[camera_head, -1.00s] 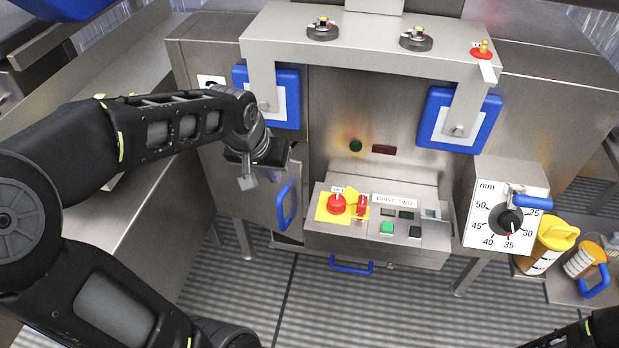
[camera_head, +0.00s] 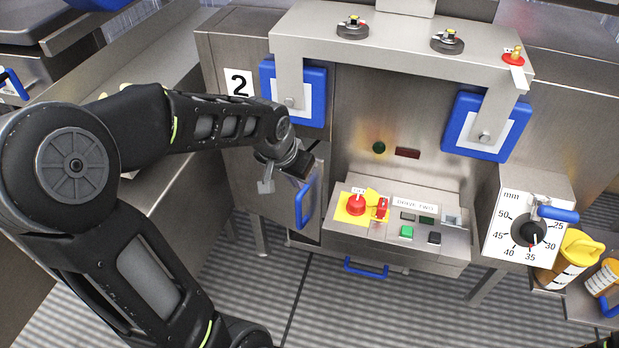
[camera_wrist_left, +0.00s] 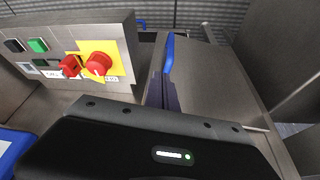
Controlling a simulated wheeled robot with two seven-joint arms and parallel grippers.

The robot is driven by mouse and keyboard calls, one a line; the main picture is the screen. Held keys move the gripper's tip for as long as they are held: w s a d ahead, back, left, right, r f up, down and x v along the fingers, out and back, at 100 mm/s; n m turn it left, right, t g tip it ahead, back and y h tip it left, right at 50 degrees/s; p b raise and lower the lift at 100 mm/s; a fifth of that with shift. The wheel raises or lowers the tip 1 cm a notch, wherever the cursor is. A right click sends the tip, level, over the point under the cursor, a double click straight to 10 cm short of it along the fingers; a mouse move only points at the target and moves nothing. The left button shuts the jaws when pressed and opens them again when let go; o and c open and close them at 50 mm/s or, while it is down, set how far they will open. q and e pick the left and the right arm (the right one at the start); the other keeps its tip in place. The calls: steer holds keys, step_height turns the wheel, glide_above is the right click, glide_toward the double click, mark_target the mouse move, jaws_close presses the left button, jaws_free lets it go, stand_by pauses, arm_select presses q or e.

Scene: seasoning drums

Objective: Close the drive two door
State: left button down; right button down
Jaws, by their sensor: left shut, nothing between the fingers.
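The drive two door (camera_head: 256,175) is a steel panel with a vertical blue handle (camera_head: 307,203), left of the control box in the head view. It appears to stand partly out from the cabinet. The left wrist view shows the door (camera_wrist_left: 213,75) at an angle, with its blue handle (camera_wrist_left: 169,54) beyond my gripper body. My left gripper (camera_head: 307,168) is shut and empty, close to the door's upper part and the top of the handle. I cannot tell whether it touches the door.
The control box (camera_head: 420,228), with a red stop button (camera_head: 356,204) and a red switch (camera_head: 382,208), stands just right of the door. A lower blue handle (camera_head: 366,268) sits beneath it. A dial (camera_head: 528,232) and yellow-lidded containers (camera_head: 571,258) are at right.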

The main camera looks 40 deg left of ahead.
arm_select(q)
steer(key=w+f, duration=0.4)
steer(key=w, duration=0.2)
steer(key=shift+a+f+b, duration=0.3)
steer(key=shift+a+f, duration=0.05)
steer(key=shift+f, duration=0.05)
steer(key=w, duration=0.3)
steer(key=shift+w+a, duration=0.1)
steer(key=shift+w, duration=0.2)
